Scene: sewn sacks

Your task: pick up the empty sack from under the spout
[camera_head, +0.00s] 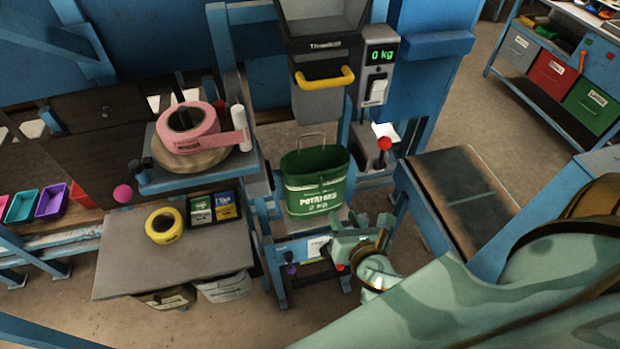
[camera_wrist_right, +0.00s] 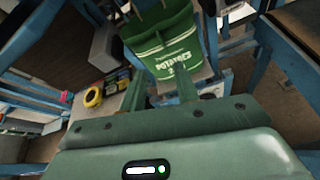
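The green sack (camera_head: 316,182), printed "POTATOES 2 KG", stands upright with its top open and a thin handle raised. It sits on a small platform under the grey spout (camera_head: 322,100). My right gripper (camera_head: 350,228) is in front of the sack's lower right side. In the right wrist view the two fingers (camera_wrist_right: 161,88) are spread apart, with the sack (camera_wrist_right: 165,42) just ahead of them and nothing clearly gripped. Whether a fingertip touches the sack I cannot tell. My left gripper is not in view.
A scale display (camera_head: 380,55) reads 0 kg. A red-knobbed lever (camera_head: 384,144) stands right of the sack. A grey table (camera_head: 150,262) with yellow tape (camera_head: 164,225) is at left. A conveyor (camera_head: 465,190) lies to the right. A blue frame surrounds the sack platform.

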